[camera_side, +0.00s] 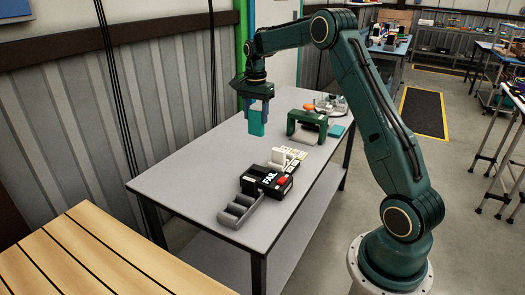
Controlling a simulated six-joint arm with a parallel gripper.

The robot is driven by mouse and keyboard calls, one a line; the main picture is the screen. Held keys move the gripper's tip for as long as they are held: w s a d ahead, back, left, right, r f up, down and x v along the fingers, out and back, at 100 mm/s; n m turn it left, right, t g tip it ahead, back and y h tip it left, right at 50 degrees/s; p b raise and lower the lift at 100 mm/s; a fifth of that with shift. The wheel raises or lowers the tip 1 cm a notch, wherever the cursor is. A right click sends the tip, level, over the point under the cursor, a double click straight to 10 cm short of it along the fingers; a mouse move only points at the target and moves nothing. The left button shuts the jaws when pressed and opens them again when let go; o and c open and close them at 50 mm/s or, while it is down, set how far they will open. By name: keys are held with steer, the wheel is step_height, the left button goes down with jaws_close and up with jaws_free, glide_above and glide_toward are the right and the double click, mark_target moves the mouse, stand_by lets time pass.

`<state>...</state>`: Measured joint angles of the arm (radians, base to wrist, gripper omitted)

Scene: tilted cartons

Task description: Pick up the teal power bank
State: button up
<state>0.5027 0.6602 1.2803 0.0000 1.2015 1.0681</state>
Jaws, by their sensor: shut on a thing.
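The teal power bank (257,122) is a small upright teal block held between the fingers of my gripper (258,103). My gripper points down and is shut on the upper part of the power bank. The power bank hangs above the grey table (190,182), toward its back left edge, and appears clear of the tabletop. The far side of the power bank is hidden.
A black box marked FAIL (268,181) and a grey compartment tray (240,209) lie near the table's front. A green arch-shaped frame (308,125) stands right of my gripper. The table's left part is clear.

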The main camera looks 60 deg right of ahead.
steer(key=shift+r, duration=0.45)
stand_by(0.3)
steer(key=shift+r, duration=0.45)
step_height(320, 180, up, 4)
steer(key=shift+f, duration=0.1)
steer(key=shift+s+d, duration=1.65)
steer(key=shift+d, duration=6.65)
step_height(320, 180, down, 18)
steer(key=shift+f, duration=0.25)
steer(key=shift+f, duration=0.2)
steer(key=shift+f, duration=3.05)
